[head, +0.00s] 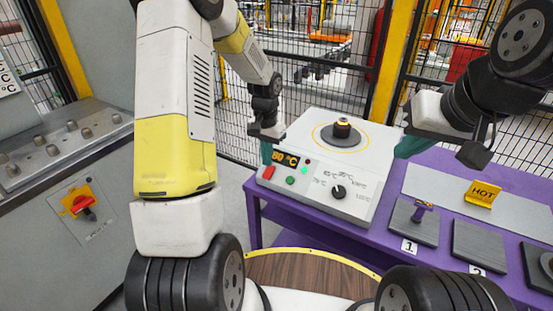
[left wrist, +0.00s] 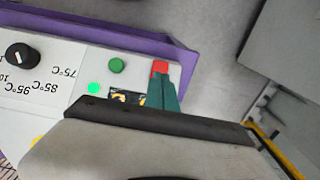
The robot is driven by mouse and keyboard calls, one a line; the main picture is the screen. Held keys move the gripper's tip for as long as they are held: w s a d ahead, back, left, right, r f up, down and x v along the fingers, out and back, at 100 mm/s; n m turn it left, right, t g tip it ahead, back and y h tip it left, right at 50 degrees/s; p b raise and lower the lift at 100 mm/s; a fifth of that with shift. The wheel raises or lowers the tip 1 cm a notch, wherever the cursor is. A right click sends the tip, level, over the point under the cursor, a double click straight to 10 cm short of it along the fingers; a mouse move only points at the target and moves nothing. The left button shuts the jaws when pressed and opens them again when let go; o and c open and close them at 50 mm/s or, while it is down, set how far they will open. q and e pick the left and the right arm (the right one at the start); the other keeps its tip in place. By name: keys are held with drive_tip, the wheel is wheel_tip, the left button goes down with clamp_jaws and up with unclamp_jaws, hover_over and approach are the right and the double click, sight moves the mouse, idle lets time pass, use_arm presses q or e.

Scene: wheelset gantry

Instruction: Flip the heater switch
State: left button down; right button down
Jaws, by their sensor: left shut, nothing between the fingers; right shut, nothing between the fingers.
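The heater (head: 322,142) is a white box on a purple table, with a red switch (head: 268,172) at the left of its front panel. My left gripper (head: 266,154) is shut, its teal fingertips just above the red switch in the head view. In the left wrist view the shut fingertips (left wrist: 162,78) overlap the lower part of the red switch (left wrist: 160,67); I cannot tell whether they touch it. The display (head: 286,158) reads about 80 °C, partly hidden in the wrist view. My right gripper (head: 408,147) is shut and empty, right of the heater.
A green button (head: 290,180) and a black dial (head: 338,191) sit beside the switch. A dark ring part stands on the heater's round plate (head: 342,142). A yellow HOT sign (head: 482,194) and numbered grey pads (head: 414,224) lie to the right. A wire fence stands behind.

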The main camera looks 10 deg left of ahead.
use_arm(q)
drive_tip(key=shift+f, duration=1.55)
idle(0.5)
drive_tip(key=shift+r, duration=0.1)
wheel_tip(320, 180, up, 7)
idle(0.8)
wheel_tip(320, 180, up, 10)
drive_tip(key=n+t, duration=0.1)
drive_tip(key=t, duration=0.1)
hover_over(267, 174)
drive_tip(key=s, duration=0.5)
drive_tip(key=s+d+r+n+t+h, duration=0.1)
drive_tip(key=s+r+t, duration=0.1)
drive_tip(key=s+r, duration=0.3)
drive_tip(key=s+d+r+n+t+h, duration=0.1)
drive_tip(key=s+r, duration=0.4)
drive_tip(key=s, duration=0.9)
drive_tip(key=shift+d+r+t, duration=0.15)
drive_tip(key=shift+r+t, duration=0.05)
drive_tip(key=shift+t, duration=0.4)
